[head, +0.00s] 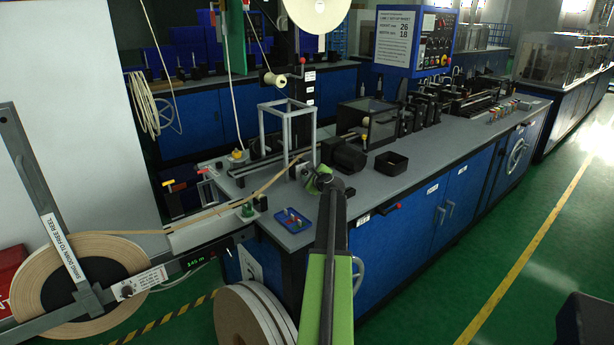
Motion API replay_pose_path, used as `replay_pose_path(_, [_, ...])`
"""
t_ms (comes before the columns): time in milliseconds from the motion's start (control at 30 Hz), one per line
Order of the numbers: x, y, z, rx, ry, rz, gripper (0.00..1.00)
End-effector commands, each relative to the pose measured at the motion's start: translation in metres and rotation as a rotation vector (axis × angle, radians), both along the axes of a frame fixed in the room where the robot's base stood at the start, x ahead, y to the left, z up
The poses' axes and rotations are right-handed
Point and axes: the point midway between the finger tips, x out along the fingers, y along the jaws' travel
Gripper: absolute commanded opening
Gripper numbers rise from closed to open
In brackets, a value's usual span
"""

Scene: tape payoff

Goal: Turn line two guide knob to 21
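My arm reaches up from the bottom centre, and my gripper (318,181) is at its far end, over the near-left part of the grey bench (425,150). The gripper is small and partly hidden by my own arm, so its fingers cannot be made out. A tan tape (275,180) runs from the reel at left to the bench, close to the gripper's left. A small green knob-like part (247,210) sits beside the tape guide, and a yellow one (237,155) stands farther back. I cannot tell which is the line two guide knob, and no scale is readable.
A blue tray (293,220) lies near the bench's front-left corner, with a black open box (391,164) to its right. A set-up sheet (400,38) shows 26 and 18. The tape reel (125,250) stands at left.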

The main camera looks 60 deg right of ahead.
Motion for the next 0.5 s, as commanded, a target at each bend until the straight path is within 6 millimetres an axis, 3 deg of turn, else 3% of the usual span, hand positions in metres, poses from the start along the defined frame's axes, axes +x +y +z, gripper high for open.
replay_pose_path(33, [0.0001,0.0002,0.0001,0.0,0.0,0.0,0.17])
replay_pose_path(167, [0.0003,0.0002,0.0,0.0,0.0,0.0,0.0])
replay_pose_path(500, [0.0006,0.0002,0.0007,0.011,-0.005,0.0,0.0])
